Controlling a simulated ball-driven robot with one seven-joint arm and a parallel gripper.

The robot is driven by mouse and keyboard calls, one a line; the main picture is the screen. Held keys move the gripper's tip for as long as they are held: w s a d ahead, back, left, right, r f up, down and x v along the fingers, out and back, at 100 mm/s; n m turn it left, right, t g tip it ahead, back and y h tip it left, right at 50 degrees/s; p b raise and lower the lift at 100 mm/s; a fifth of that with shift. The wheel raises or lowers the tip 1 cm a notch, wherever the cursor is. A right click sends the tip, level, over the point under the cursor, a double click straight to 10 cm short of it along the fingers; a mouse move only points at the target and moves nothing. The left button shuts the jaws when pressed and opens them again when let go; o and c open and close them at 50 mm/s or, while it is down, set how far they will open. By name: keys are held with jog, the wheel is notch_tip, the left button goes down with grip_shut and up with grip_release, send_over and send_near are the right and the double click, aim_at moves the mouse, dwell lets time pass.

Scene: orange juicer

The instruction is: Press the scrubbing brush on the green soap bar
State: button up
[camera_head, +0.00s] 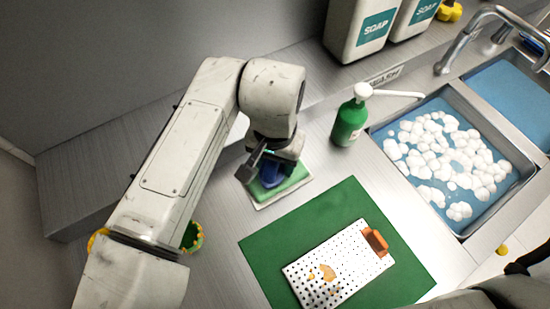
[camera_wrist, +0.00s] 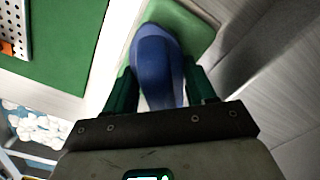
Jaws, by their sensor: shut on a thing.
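The scrubbing brush (camera_wrist: 157,66) is blue and sits between the fingers of my gripper (camera_wrist: 160,92) in the wrist view. My gripper is shut on it. In the head view the blue brush (camera_head: 271,176) shows below my gripper (camera_head: 268,168), over the green soap bar (camera_head: 291,184). The soap bar (camera_wrist: 190,28) is a flat green block on a pale dish (camera_head: 262,206). The brush overlaps the soap in both views; I cannot tell whether its underside touches it, as the brush hides that spot.
A green mat (camera_head: 265,246) with a perforated grater (camera_head: 318,285) lies to the right. A green pump bottle (camera_head: 349,122) stands behind it. A sink (camera_head: 470,215) with foam is at the right. White soap containers (camera_head: 352,40) stand at the back. A yellow-green container (camera_head: 194,236) is partly behind my arm.

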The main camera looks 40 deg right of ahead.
jog(key=shift+r+p, duration=3.1)
jog(key=shift+r, duration=0.35)
